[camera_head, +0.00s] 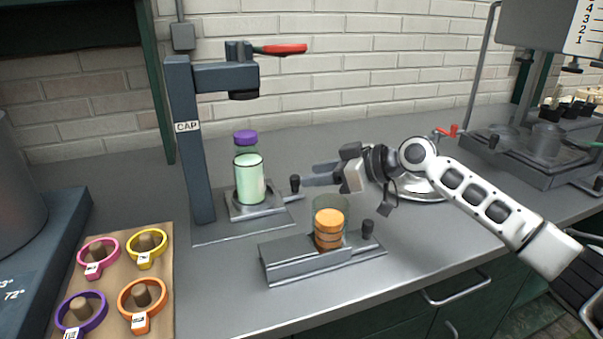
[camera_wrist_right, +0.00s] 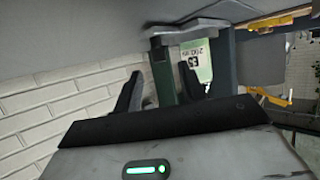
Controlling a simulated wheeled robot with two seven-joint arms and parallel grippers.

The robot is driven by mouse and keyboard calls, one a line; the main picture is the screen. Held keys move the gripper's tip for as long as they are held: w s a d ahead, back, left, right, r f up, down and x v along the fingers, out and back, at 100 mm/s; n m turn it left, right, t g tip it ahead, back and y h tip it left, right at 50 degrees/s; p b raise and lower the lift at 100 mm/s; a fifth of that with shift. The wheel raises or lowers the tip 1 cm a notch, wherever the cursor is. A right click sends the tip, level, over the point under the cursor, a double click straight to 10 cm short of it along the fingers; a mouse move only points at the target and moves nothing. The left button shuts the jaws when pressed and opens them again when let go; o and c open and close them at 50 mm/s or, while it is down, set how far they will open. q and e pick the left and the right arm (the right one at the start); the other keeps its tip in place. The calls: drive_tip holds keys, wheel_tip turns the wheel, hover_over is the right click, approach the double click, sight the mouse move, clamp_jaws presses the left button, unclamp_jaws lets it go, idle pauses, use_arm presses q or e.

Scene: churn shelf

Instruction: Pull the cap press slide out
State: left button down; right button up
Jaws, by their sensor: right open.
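The cap press (camera_head: 193,135) is a dark blue post marked CAP, with a head and a red lever (camera_head: 285,49) on its arm. Its slide (camera_head: 275,204) is a small metal plate under the head, with a dark knob (camera_head: 295,184) at its right end. A bottle of pale green liquid (camera_head: 249,178) with a purple cap (camera_head: 245,137) stands upright on the slide. My right gripper (camera_head: 312,177) is open, its fingertips just right of the knob; I cannot tell if they straddle it. In the wrist view its two dark fingers (camera_wrist_right: 160,88) are apart. My left gripper is not in view.
A second metal fixture (camera_head: 300,262) with a knob and a jar of orange pieces (camera_head: 328,228) stands just in front of the gripper. A round metal dish (camera_head: 420,190) is behind my right arm. Colored rings (camera_head: 98,250) lie on a board at left.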

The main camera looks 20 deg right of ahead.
sight(298, 177)
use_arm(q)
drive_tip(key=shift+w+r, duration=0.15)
use_arm(e)
drive_tip(key=shift+x, duration=2.2)
drive_tip(key=shift+c, duration=0.3)
